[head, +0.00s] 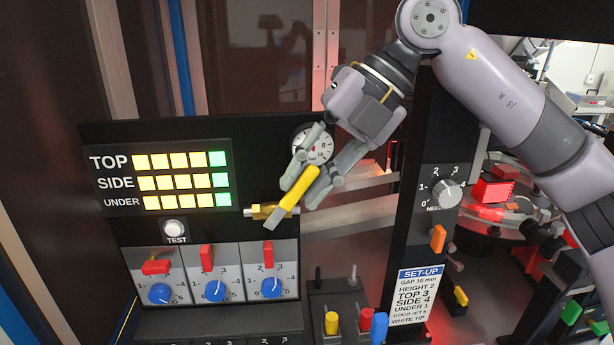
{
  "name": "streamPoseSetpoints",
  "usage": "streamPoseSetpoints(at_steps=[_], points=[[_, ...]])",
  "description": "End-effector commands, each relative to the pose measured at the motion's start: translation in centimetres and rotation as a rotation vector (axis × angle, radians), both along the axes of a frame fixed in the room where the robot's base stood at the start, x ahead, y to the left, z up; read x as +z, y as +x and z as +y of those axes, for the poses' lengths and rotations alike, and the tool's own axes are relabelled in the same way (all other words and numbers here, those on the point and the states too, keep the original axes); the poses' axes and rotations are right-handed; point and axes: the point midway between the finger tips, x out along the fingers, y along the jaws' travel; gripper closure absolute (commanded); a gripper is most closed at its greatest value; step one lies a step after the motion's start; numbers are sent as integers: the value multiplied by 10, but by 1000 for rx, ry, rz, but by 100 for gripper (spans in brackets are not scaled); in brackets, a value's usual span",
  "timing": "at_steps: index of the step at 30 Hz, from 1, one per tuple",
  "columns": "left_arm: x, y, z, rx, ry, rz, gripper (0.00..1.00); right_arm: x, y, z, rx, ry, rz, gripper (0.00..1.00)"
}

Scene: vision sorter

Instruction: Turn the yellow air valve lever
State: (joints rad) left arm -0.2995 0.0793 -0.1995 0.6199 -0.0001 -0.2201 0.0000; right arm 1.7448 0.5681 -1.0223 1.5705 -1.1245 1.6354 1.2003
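The yellow air valve lever (298,188) slants from lower left to upper right in front of the black panel. Its lower grey end lies by a brass valve body (262,211) with a pipe stub to its left. My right gripper (298,196) reaches down from the upper right, with one finger on each side of the lever's yellow part. I cannot tell whether the fingers press on the lever or stand slightly apart from it. A round white pressure gauge (318,143) sits behind the fingers and is partly hidden by them. My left gripper is not in view.
Left of the valve are lit indicator rows (181,161), a TEST button (174,228) and blue knobs with red switches. Below right stand yellow and red toggles (332,322). A black post with a height knob (447,193) and set-up card (419,290) stands right.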

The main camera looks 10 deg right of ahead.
Motion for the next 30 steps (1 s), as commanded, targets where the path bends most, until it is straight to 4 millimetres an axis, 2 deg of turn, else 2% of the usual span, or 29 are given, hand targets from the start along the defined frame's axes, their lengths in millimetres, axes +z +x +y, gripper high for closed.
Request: streamPoseSetpoints(at_steps=[5, 16, 20, 30], points=[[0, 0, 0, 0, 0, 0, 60, 0, 0, 0, 0, 0, 0, 65], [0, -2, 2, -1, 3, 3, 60, 5, 0, -3, 1, 0, -1, 65], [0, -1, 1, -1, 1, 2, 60, 22, 0, -14, -1, 1, -3, 65], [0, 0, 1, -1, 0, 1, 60, 78, 0, -55, -1, 2, -1, 65]])
